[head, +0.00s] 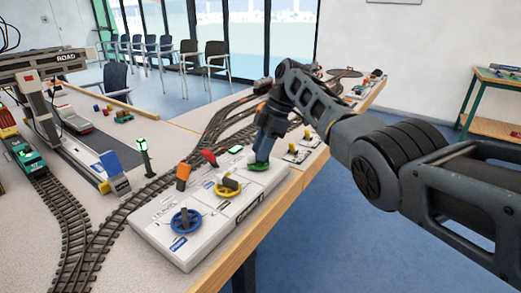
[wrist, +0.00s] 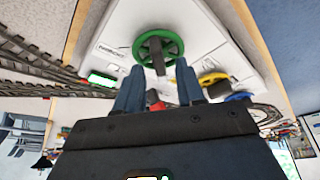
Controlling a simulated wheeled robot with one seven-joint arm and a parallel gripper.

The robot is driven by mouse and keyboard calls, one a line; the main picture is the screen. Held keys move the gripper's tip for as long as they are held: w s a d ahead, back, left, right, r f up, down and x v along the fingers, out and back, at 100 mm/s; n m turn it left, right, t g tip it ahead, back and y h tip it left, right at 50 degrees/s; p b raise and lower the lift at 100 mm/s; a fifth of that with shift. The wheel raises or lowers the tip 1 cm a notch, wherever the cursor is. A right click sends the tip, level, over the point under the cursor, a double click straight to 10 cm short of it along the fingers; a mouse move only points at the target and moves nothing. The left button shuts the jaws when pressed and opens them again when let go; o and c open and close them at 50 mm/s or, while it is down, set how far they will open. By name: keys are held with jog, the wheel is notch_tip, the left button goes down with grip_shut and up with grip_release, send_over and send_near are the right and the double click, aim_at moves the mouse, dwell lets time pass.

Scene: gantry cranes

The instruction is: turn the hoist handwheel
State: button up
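A white control panel (head: 160,235) on the table bears a row of handwheels: a blue one (head: 186,221), a yellow one (head: 228,187) and a green one (head: 258,167). I cannot read which one is labelled as the hoist. My gripper (head: 263,157) points down at the green wheel and partly covers it in the head view. In the wrist view the green wheel (wrist: 145,45) with its dark grip bar lies just beyond my gripper (wrist: 159,72). The fingers are spread, with the bar's end between them; I see no contact. The yellow wheel (wrist: 212,78) and blue wheel (wrist: 238,96) also show there.
Orange (head: 183,172) and red (head: 209,157) levers stand along the panel's back edge, beside a lit green button (head: 236,149). Model tracks (head: 140,196) run behind the panel. A gantry crane (head: 45,85) stands at the left. Open floor lies at the right.

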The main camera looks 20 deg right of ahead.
jog(key=v, duration=0.7)
